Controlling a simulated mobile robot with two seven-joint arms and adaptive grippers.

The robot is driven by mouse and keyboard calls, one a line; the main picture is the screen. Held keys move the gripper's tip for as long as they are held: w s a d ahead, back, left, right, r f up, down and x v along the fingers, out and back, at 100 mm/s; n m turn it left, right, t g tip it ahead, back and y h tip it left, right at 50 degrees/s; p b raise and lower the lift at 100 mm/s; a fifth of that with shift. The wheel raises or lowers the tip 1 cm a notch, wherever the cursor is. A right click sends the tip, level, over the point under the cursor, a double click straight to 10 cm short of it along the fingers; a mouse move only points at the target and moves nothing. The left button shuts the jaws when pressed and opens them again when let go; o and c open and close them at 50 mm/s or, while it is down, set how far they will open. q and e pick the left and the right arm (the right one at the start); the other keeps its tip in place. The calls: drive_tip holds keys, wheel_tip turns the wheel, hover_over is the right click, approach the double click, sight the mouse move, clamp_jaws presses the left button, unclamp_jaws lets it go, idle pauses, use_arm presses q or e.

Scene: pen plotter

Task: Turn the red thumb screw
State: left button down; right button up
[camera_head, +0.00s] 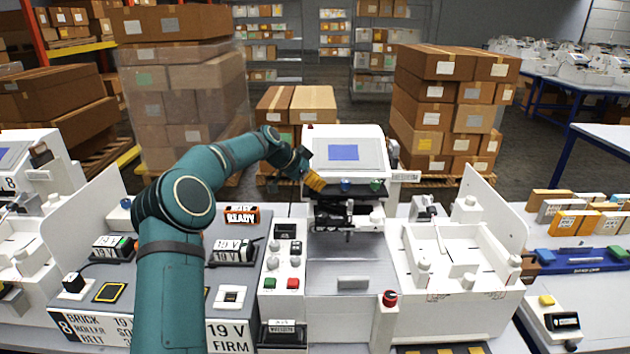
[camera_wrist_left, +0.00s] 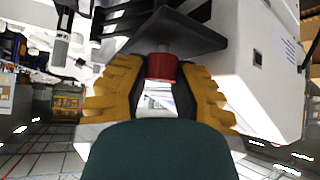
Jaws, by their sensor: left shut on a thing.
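My left gripper (camera_head: 315,181) reaches the upper left front of the white plotter (camera_head: 372,144), below its sloped screen panel. In the left wrist view its two yellow ribbed fingers (camera_wrist_left: 160,74) are shut on the red thumb screw (camera_wrist_left: 162,66), one on each side. The screw is a short red cylinder hanging from a grey shaft under a dark plate (camera_wrist_left: 178,35). In the head view the screw is hidden by the gripper. My right gripper is in neither view.
The pen carriage (camera_head: 348,215) is just below. A white fixture (camera_head: 450,257) is at right.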

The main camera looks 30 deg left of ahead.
use_arm(q)
drive_tip(key=shift+f, duration=0.2)
drive_tip(key=c, duration=0.7)
unclamp_jaws()
drive_tip(key=shift+s+d, duration=0.1)
drive_tip(key=shift+r, duration=0.15)
drive_tip(key=shift+r, duration=0.1)
drive_tip(key=shift+s+a+r, duration=0.2)
drive_tip(key=shift+a+r, duration=0.15)
drive_tip(key=shift+r, duration=0.1)
drive_tip(key=v, duration=0.6)
drive_tip(key=shift+s+a+r, duration=0.1)
drive_tip(key=shift+s, duration=0.3)
